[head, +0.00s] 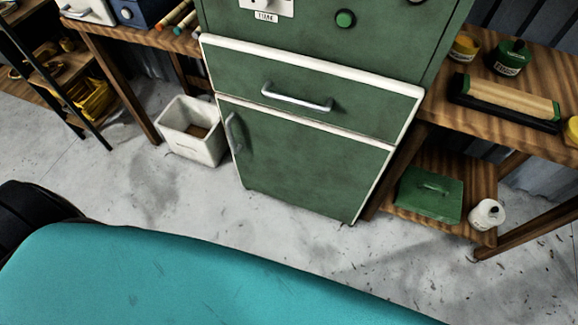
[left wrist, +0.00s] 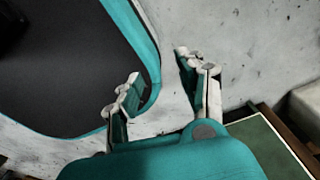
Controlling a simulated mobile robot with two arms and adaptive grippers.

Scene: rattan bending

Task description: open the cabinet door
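The green cabinet (head: 325,120) with white trim stands upright in the middle of the head view. Its lower door (head: 305,165) looks shut, with a vertical metal handle (head: 234,132) near its left edge. Above the door is a closed drawer (head: 340,98) with a horizontal metal handle (head: 297,98). My left gripper (left wrist: 157,70) shows only in the left wrist view. Its two fingers are spread with nothing between them, above the grey floor. My right gripper is in neither view.
A white square bin (head: 193,132) stands on the floor left of the cabinet. The floor before the door is clear.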

